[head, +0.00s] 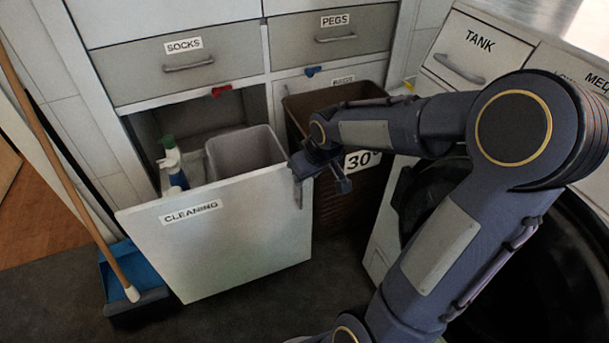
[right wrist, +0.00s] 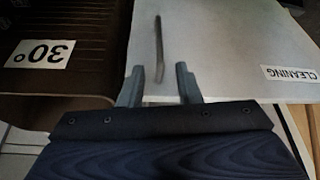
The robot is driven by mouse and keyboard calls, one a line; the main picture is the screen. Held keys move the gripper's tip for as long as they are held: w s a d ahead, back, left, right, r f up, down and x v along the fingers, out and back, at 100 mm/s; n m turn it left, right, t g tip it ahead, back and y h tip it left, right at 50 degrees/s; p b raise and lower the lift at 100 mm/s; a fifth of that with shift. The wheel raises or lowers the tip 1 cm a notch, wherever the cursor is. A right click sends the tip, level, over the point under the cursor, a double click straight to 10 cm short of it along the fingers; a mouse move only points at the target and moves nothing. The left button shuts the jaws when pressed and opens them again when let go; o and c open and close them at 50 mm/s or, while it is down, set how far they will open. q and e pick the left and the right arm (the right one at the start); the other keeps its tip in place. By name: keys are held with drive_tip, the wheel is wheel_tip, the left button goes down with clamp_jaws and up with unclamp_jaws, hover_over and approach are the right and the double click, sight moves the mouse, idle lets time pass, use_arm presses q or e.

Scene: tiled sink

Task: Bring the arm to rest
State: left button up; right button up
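My right arm comes in from the right in the head view and reaches across to the open white CLEANING front (head: 230,245). My right gripper (head: 322,176) is at the upper right edge of that front, close to its handle (head: 299,194). In the right wrist view the two fingers of the right gripper (right wrist: 158,84) stand apart with nothing held. The handle (right wrist: 158,48) shows between and beyond the fingertips, and I cannot tell whether they touch it. My left gripper is not in view.
Behind the open front are a grey bin (head: 243,150) and a spray bottle (head: 172,160). A brown basket labelled 30° (head: 330,215) stands right of it. A broom (head: 70,180) and blue dustpan (head: 120,270) are at left. Labelled drawers (head: 180,68) are above.

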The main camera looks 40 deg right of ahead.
drive_tip(key=shift+s+r, duration=0.1)
drive_tip(key=shift+r, duration=0.1)
idle(0.4)
drive_tip(key=s+a+r+m+t+y+p, duration=0.1)
drive_tip(key=s+a+r+y, duration=0.15)
drive_tip(key=s+a, duration=0.55)
drive_tip(key=s+a+r+y+p, duration=0.15)
drive_tip(key=s+a+r, duration=0.3)
drive_tip(key=s, duration=0.55)
wheel_tip(320, 180, up, 30)
drive_tip(key=p, duration=2.9)
drive_tip(key=shift+a+f+p, duration=0.2)
drive_tip(key=shift+a+p, duration=0.05)
drive_tip(key=shift+p, duration=0.05)
drive_tip(key=shift+w, duration=0.1)
